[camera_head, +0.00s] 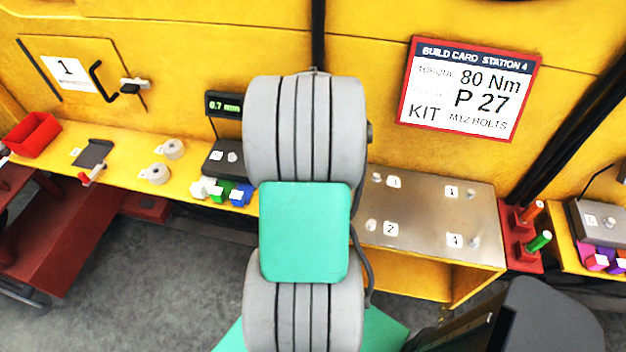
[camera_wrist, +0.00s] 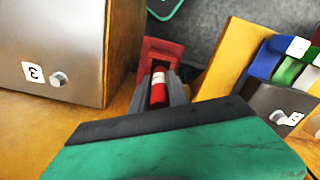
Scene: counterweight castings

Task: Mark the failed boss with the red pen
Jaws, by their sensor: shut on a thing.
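In the wrist view my gripper (camera_wrist: 160,88) is shut on a red pen (camera_wrist: 158,92) with a pale band. A red block (camera_wrist: 161,50), which looks like a holder, is just beyond the fingertips; I cannot tell whether the pen touches it. In the head view my arm hides the gripper and pen. The grey metal casting (camera_head: 425,215) on the yellow bench right of my arm has small bosses beside labels 1, 2, 3 and 4. Its side with label 3 also shows in the wrist view (camera_wrist: 60,40). No failure mark is readable on any boss.
A gauge with a lit display (camera_head: 224,105) stands left of my arm, with white, green and blue blocks before it. A red holder (camera_head: 520,250) with orange-red and green pens is right of the casting.

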